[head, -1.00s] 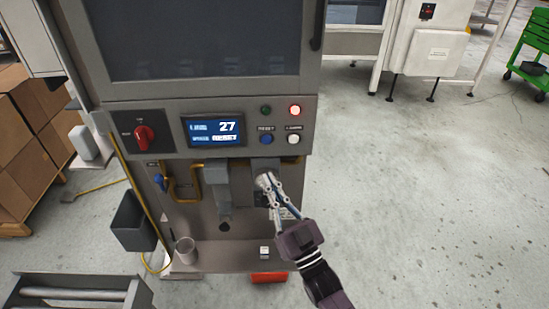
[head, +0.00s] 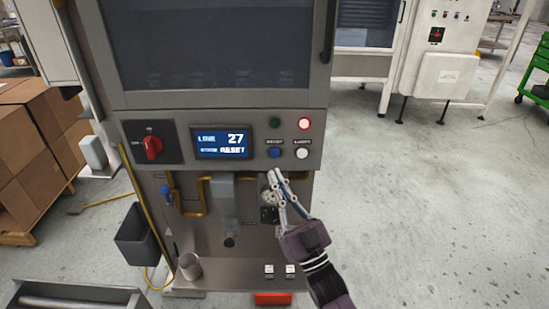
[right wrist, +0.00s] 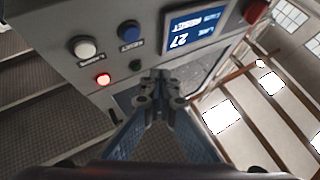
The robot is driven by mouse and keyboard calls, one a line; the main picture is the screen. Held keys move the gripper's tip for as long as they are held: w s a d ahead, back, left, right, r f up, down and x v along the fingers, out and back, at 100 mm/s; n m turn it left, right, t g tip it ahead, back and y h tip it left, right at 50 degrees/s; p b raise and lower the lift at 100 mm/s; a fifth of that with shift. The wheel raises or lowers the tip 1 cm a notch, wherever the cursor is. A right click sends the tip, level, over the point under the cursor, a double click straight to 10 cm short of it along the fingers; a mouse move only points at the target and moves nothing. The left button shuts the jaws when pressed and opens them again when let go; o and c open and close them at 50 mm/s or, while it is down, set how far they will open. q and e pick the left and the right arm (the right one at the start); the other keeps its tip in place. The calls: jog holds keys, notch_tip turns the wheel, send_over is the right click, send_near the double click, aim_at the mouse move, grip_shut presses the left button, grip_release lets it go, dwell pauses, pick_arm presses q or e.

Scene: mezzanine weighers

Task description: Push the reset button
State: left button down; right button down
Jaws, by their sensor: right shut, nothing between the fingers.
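The blue reset button (head: 274,152) sits on the grey control panel, left of a white button (head: 302,153). It also shows in the right wrist view (right wrist: 129,31), near the top. My right gripper (head: 276,175) is shut and empty. In the head view its tips are just below the blue button, at the panel's lower edge. In the right wrist view the closed fingertips (right wrist: 158,86) are apart from the button in the picture. The gap in depth to the panel is hard to tell. My left gripper is in neither view.
A green lamp (head: 275,123) and a lit red lamp (head: 304,124) sit above the buttons. A display (head: 220,141) reads 27 and RESET. A red rotary switch (head: 152,147) is further left. Pipes and a metal cup (head: 190,266) are below.

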aim_at(274, 153)
jog(key=w+b, duration=0.2)
jog(key=w, duration=0.3)
jog(key=shift+w+b, duration=0.25)
jog(key=shift+b, duration=0.05)
dwell(1.0)
jog(key=shift+w+b, duration=0.3)
jog(key=shift+w, duration=0.15)
jog(key=shift+w+b, duration=0.3)
jog(key=shift+w, duration=0.1)
dwell(0.7)
jog(key=shift+s, duration=0.15)
jog(key=shift+s+p, duration=0.55)
jog(key=shift+s, duration=0.2)
